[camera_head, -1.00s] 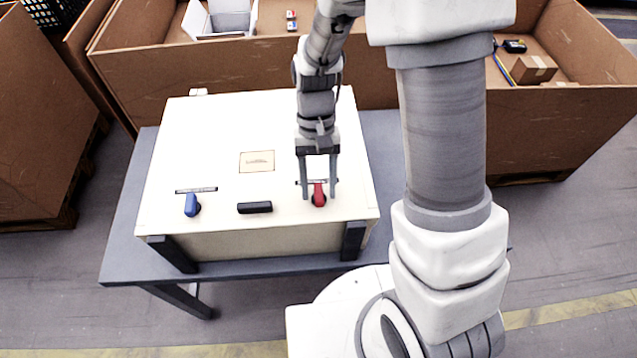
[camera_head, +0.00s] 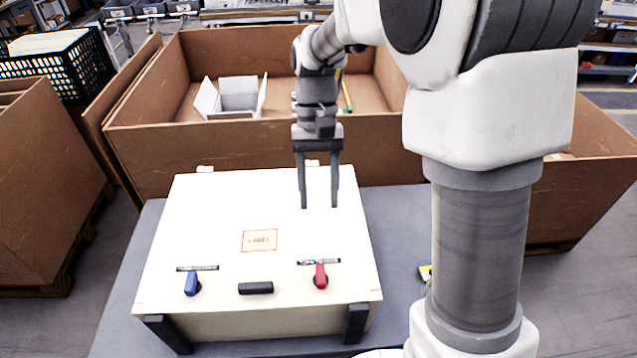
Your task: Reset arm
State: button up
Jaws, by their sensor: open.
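My gripper (camera_head: 319,207) is open and empty, fingers pointing down. It hangs over the far right part of a white box (camera_head: 210,225) with a sloping lid, apart from it as far as I can tell. On the near part of the lid are a blue knob (camera_head: 192,284) at left, a black handle (camera_head: 256,288) in the middle and a red knob (camera_head: 320,276) at right. A square label (camera_head: 259,240) lies above the handle. The red knob is in clear view, with the fingers well behind it.
The box stands on a grey table (camera_head: 398,235). Large cardboard bins stand behind (camera_head: 160,150) and at left (camera_head: 45,190); the rear one holds an open white carton (camera_head: 238,97). A small yellow and black item (camera_head: 425,273) lies on the table at right, beside my arm.

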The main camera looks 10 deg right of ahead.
jog(key=shift+w+r, duration=0.25)
jog(key=shift+r, duration=0.4)
